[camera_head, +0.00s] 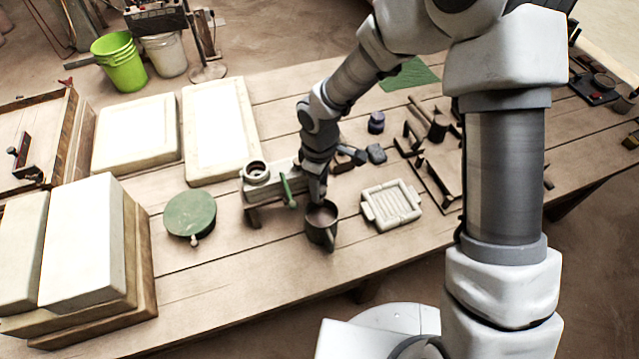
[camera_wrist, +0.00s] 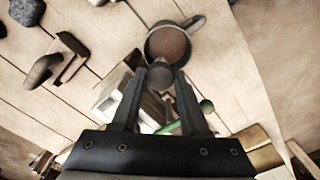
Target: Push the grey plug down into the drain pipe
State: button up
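My gripper (camera_wrist: 160,75) points down, with its two fingers apart. A small round grey-brown piece, which I take for the grey plug (camera_wrist: 160,77), sits centred between the fingertips and appears gripped. In the head view my gripper (camera_head: 318,197) hangs beside the pale press body (camera_head: 264,187) and just above or behind a dark mug (camera_head: 320,228); the plug cannot be made out there. The body carries a round collar (camera_head: 257,171) and a green lever (camera_head: 287,189). I cannot clearly pick out the drain pipe's opening; fingers and plug cover part of that area.
The mug also shows beyond the fingertips in the wrist view (camera_wrist: 168,44). A green round disc (camera_head: 190,213) lies left of the press. A pale tray (camera_head: 391,206) and several tools lie to the right. Large pale slabs (camera_head: 85,240) fill the table's left side.

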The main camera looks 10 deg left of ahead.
jog(key=o, duration=0.4)
jog(key=shift+f, duration=0.1)
notch_tip(320, 180, up, 18)
jog(key=shift+f+p, duration=0.25)
jog(key=shift+p, duration=0.5)
